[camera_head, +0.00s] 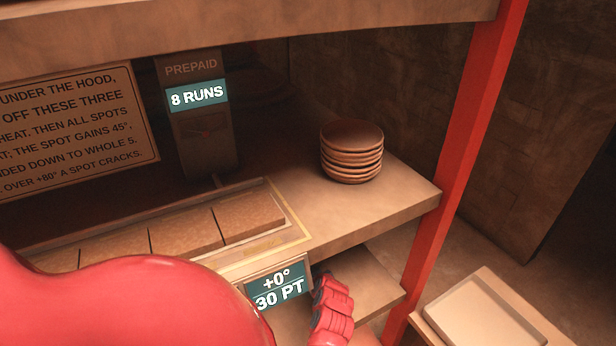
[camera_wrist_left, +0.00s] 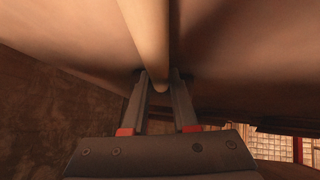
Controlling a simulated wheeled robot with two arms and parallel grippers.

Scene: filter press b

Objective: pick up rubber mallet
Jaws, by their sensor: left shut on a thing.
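In the left wrist view my left gripper (camera_wrist_left: 160,84) is shut on a pale, smooth rod (camera_wrist_left: 148,40). The rod runs from the top edge down between the two fingers, and its rounded end shows between them. It looks like the handle of the rubber mallet, but no mallet head is in view, so I cannot be sure. The gripper's fingers do not show clearly in the head view. My right gripper is not in view.
A shelf (camera_head: 400,200) carries a stack of brown plates (camera_head: 351,152), a "PREPAID 8 RUNS" box (camera_head: 203,145) and a row of brown blocks (camera_head: 186,233). A red post (camera_head: 462,140) stands at the right. A pale tray (camera_head: 484,316) lies at the lower right.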

